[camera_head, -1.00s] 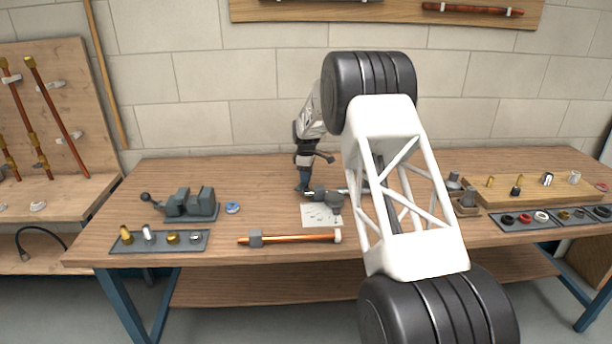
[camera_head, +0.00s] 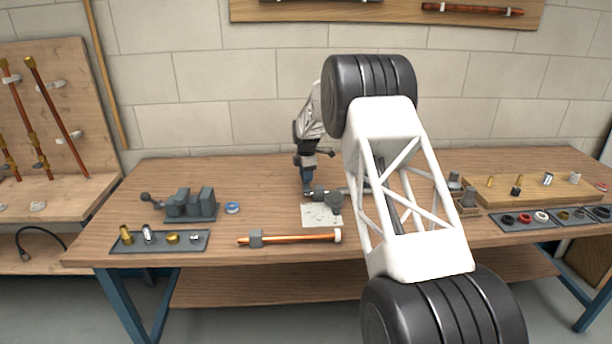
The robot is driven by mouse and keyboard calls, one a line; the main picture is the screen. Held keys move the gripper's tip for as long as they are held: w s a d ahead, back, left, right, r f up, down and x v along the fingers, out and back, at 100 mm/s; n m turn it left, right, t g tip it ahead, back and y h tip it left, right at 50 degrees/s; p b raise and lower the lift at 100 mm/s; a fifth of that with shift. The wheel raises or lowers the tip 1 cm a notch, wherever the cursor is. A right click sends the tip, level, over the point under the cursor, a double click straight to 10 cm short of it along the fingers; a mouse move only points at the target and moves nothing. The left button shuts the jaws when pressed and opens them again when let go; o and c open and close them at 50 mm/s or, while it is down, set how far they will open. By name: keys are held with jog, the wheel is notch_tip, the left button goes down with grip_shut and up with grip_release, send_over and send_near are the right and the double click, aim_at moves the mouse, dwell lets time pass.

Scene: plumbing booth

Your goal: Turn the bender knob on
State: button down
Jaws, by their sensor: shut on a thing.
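The bender (camera_head: 334,200) is a small grey device with a round part, at the middle of the workbench over a pale plate. My gripper (camera_head: 307,189) points down at the bender's left end. It is shut on what appears to be the bender knob, which the fingers mostly hide. The knob's exact angle is too small to tell. My own white arm link covers the area right of the bender.
A grey vise (camera_head: 190,204) and a blue ring (camera_head: 232,208) stand to the left. A fittings tray (camera_head: 160,247) and a copper pipe (camera_head: 295,238) lie along the front. A wooden board (camera_head: 530,192) with fittings and a dark tray (camera_head: 520,226) are at the right.

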jog(key=shift+f, duration=0.1)
jog(key=c, duration=0.8)
grip_release()
jog(key=shift+o, duration=0.2)
jog(key=shift+r, duration=3.95)
